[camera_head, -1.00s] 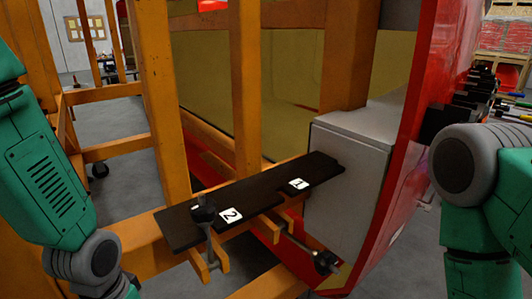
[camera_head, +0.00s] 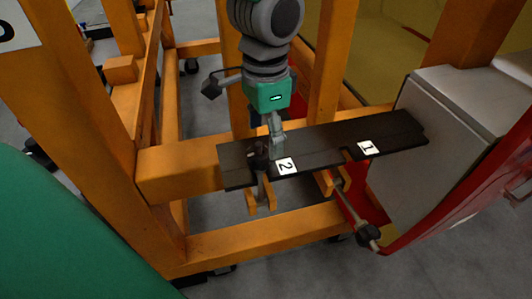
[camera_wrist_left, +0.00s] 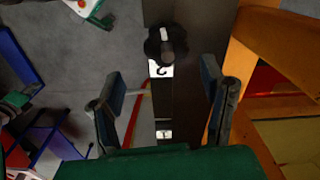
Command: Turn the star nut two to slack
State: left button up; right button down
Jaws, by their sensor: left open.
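Star nut two (camera_head: 258,153) is a dark knob on a threaded rod at the left end of a black plate (camera_head: 320,142), beside the label 2 (camera_head: 286,166). My left gripper (camera_head: 275,140) is above the plate, just right of this nut, pointing down. In the left wrist view, the open fingers (camera_wrist_left: 163,78) stand wide on both sides of the plate, with nothing held. The star nut (camera_wrist_left: 166,46) shows ahead, between the fingers' lines but beyond their tips. Whether any finger touches the plate cannot be told. My right gripper is out of view.
Another star nut (camera_head: 368,235) hangs on a rod below the label 1 (camera_head: 368,148). Orange frame posts (camera_head: 320,70) stand behind the plate, close to my left arm. A grey box (camera_head: 425,130) and red shell bound the right side.

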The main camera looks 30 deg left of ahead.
aim_at(262, 153)
pick_arm(q)
notch_tip(262, 153, down, 3)
jog(key=shift+a+f, duration=0.1)
jog(key=shift+f, duration=0.1)
jog(key=shift+s+a+f, duration=0.1)
jog(key=shift+a+f, duration=0.65)
jog(key=shift+f, duration=0.2)
jog(key=shift+a+f, duration=0.35)
jog(key=shift+a, duration=0.05)
jog(key=shift+d, duration=0.25)
jog(key=shift+d+r, duration=0.1)
jog(key=shift+d, duration=0.25)
jog(key=c, duration=0.3)
jog(key=shift+d, duration=0.3)
jog(key=c, duration=0.8)
jog(key=shift+a, duration=0.3)
jog(key=shift+c, duration=0.2)
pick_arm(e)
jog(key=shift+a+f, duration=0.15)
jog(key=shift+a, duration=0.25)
